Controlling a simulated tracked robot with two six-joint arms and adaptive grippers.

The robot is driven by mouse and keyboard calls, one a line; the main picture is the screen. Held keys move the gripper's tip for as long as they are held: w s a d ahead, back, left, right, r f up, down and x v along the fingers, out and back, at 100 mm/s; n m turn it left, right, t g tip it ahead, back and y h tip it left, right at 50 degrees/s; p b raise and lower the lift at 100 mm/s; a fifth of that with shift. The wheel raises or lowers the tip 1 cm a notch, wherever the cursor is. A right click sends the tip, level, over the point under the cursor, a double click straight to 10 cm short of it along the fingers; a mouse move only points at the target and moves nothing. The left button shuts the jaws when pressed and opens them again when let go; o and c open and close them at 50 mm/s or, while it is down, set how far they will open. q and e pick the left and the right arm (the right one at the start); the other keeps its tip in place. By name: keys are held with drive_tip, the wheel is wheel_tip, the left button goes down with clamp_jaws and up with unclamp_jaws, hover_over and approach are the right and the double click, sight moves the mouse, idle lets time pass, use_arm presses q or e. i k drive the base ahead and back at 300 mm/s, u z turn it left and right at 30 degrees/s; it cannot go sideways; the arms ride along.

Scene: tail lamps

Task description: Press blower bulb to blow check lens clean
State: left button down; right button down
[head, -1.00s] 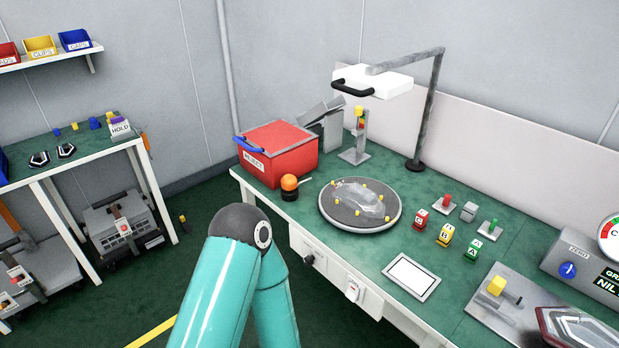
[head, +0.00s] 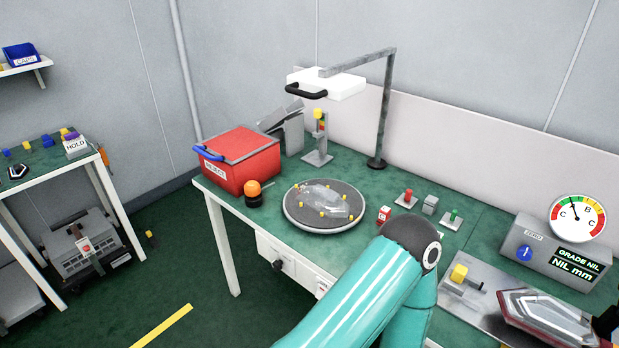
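An orange bulb on a short black base (head: 253,192) stands on the green bench, beside the red bin; it looks like the blower bulb. A clear lens (head: 327,198) lies on the round grey turntable (head: 298,221); I cannot tell whether it is the check lens or whether dust is on it. Another clear lens with a red and dark rim (head: 547,318) lies on a metal plate at the lower right. One teal arm of mine rises from the bottom, its elbow in front of the bench. Neither gripper can be made out.
A red bin (head: 237,172), a lamp on a post (head: 385,110) and a yellow-topped stand (head: 317,150) are at the back. A gauge box (head: 555,255) reads "GRADE NIL". My arm hides part of the bench front. A side table (head: 50,165) stands left, with open floor between.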

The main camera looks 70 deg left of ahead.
sight(253, 188)
drive_tip(key=z, duration=0.5)
drive_tip(key=k, duration=1.5)
drive_tip(key=u, duration=1.45)
drive_tip(key=i, duration=1.05)
drive_tip(key=u, duration=0.1)
